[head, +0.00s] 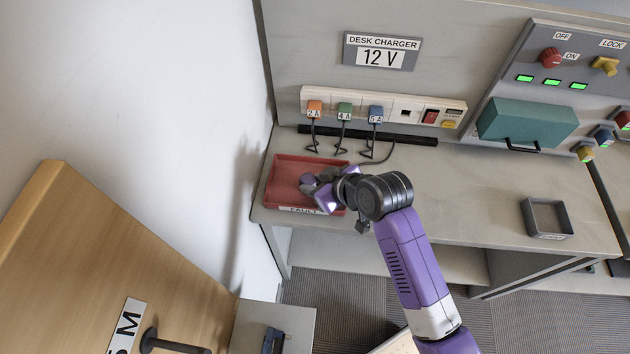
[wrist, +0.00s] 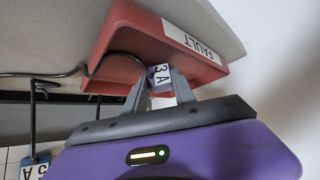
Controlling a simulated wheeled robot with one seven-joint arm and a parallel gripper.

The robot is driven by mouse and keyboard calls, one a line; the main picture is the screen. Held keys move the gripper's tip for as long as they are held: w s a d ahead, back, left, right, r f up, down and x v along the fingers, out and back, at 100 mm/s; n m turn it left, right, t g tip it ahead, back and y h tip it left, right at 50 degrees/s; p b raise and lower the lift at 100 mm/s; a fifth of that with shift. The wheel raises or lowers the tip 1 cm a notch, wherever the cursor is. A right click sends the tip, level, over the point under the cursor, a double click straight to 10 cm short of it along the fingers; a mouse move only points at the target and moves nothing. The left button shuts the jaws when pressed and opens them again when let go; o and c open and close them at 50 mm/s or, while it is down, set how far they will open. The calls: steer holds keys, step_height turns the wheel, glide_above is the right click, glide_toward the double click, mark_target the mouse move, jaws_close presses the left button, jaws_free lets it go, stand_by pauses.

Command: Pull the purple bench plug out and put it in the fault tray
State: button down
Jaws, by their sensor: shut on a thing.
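The purple plug (wrist: 161,86), tagged 3 A, is between the two fingers of my gripper (wrist: 158,88) in the wrist view. My gripper is shut on it, and the fingers cover part of its sides. The plug is out of the socket strip, with its dark cord trailing off to the left in the wrist view. The red fault tray (head: 290,163) lies on the bench at its left end, and my gripper (head: 314,186) is over it in the head view. The tray also shows in the wrist view (wrist: 130,42). I cannot tell whether the plug touches the tray floor.
The socket strip (head: 390,108) holds an orange plug (head: 314,108), a green plug (head: 344,110) and a blue plug (head: 375,113). Their cords hang behind the tray. A small grey tray (head: 546,218) stands at the right. A wooden door (head: 110,260) is at the lower left.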

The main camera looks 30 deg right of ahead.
steer(key=c, duration=0.9)
jaws_free()
steer(key=shift+c, duration=0.2)
steer(key=v, duration=0.7)
steer(key=shift+s, duration=0.1)
steer(key=shift+s+r, duration=0.2)
steer(key=shift+r, duration=0.1)
